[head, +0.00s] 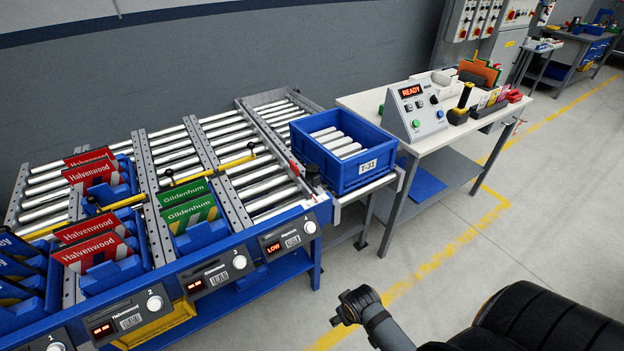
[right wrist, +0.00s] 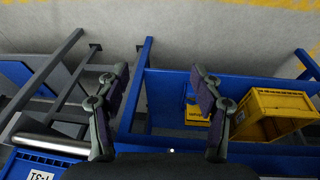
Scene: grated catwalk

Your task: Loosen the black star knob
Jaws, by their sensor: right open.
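My right gripper (head: 350,305) is at the lower middle of the head view, apart from the knob and nearer to me, over the floor. In the right wrist view the right gripper (right wrist: 160,78) is open with nothing between its fingers. The knob does not show in that view. My left gripper is not in view.
Lanes of rollers hold red Halvenwood cartons (head: 93,251) and green Gildenhum cartons (head: 188,208). Yellow bars (head: 212,173) with small black ends cross the lanes. A white table (head: 462,137) with a READY control box (head: 415,110) stands right. The floor (head: 450,220) is open.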

